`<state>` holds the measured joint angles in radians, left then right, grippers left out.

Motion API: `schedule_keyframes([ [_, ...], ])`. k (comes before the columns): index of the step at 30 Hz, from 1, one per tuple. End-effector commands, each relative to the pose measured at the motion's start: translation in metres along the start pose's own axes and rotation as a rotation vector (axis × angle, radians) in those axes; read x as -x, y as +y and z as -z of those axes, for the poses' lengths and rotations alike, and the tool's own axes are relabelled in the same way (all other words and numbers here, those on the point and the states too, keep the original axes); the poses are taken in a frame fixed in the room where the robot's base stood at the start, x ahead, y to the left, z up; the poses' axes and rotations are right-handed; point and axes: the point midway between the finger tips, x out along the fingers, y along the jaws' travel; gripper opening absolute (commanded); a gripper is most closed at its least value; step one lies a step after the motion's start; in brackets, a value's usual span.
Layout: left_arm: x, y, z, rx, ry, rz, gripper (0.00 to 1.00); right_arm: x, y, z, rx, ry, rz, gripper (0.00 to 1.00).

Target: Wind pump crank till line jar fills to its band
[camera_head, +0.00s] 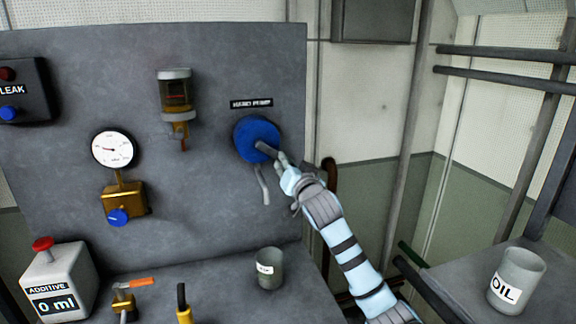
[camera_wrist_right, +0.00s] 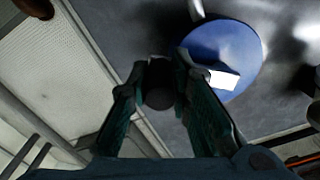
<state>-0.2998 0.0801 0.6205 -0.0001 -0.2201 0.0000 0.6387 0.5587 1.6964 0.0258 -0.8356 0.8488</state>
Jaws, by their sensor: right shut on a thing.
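The hand pump is a blue disc (camera_head: 255,138) on the grey upright panel, under a small black label. Its dark crank handle (camera_head: 266,149) sticks out from the disc toward the lower right. My right gripper (camera_head: 281,160) is shut on the crank handle. In the right wrist view its two fingers close around the dark grip (camera_wrist_right: 158,88), beside the blue disc (camera_wrist_right: 225,60). The line jar (camera_head: 176,94) hangs left of the pump, with a grey cap, dark amber inside and a reddish band. Its fluid level is hard to tell. My left gripper is not in view.
A pressure gauge (camera_head: 114,149) sits over a brass valve block (camera_head: 124,199). An additive box (camera_head: 56,280) reads 0 ml. A grey cup (camera_head: 270,268) stands on the ledge below the pump. An OIL cup (camera_head: 517,280) stands at the right. A bent grey pipe (camera_head: 262,186) hangs below the disc.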

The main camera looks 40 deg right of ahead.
Motion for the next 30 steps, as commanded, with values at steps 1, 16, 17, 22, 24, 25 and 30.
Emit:
schedule_keyframes([
  [1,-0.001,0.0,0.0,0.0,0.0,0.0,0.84,0.0,0.0,-0.001,-0.008,0.001,0.001,0.0],
  [16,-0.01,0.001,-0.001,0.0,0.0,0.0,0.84,0.0,-0.007,-0.021,-0.282,0.0,0.001,0.0],
  [17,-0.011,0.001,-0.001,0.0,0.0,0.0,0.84,0.0,-0.008,-0.023,-0.304,0.0,0.001,0.0],
  [22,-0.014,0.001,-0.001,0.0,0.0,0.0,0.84,0.0,-0.013,-0.031,-0.424,-0.002,0.0,0.0],
  [24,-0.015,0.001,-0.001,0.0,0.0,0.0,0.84,0.0,-0.015,-0.033,-0.465,-0.002,0.0,0.0],
  [25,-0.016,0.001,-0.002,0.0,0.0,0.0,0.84,0.0,-0.016,-0.034,-0.482,-0.002,0.0,0.0],
  [30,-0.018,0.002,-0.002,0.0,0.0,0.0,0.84,0.0,-0.019,-0.037,-0.551,-0.002,-0.001,0.0],
])
